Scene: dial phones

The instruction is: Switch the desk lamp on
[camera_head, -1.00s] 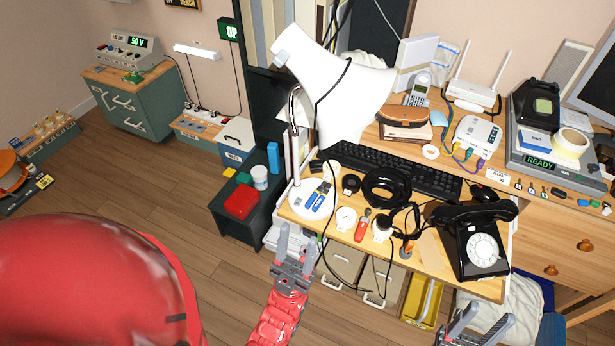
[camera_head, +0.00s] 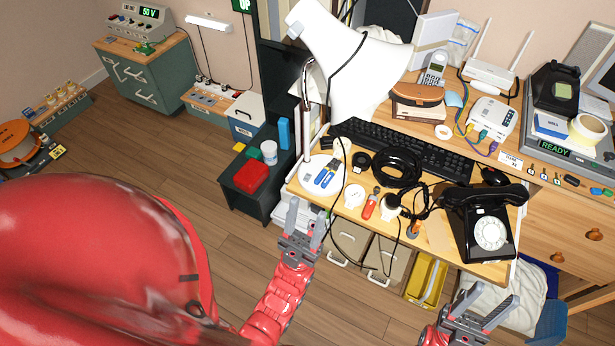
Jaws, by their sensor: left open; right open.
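The desk lamp has a large white shade (camera_head: 352,62) tilted over the back left of the desk, a thin metal stem (camera_head: 306,105) and a round white base (camera_head: 316,188) at the desk's left front. A blue tool lies on the base. I cannot make out a lamp switch or whether the lamp is lit. My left gripper (camera_head: 303,219) is open and empty, pointing up just in front of the desk's left front edge, below the lamp base. My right gripper (camera_head: 485,308) is open and empty, low in front of the desk, below the black dial phone.
The black dial phone (camera_head: 485,222) stands at the desk's front right. A black coiled cable (camera_head: 397,167), a keyboard (camera_head: 408,148) and small tools crowd the desk. A black cord hangs over the front edge. A dark shelf with a red box (camera_head: 251,177) stands left.

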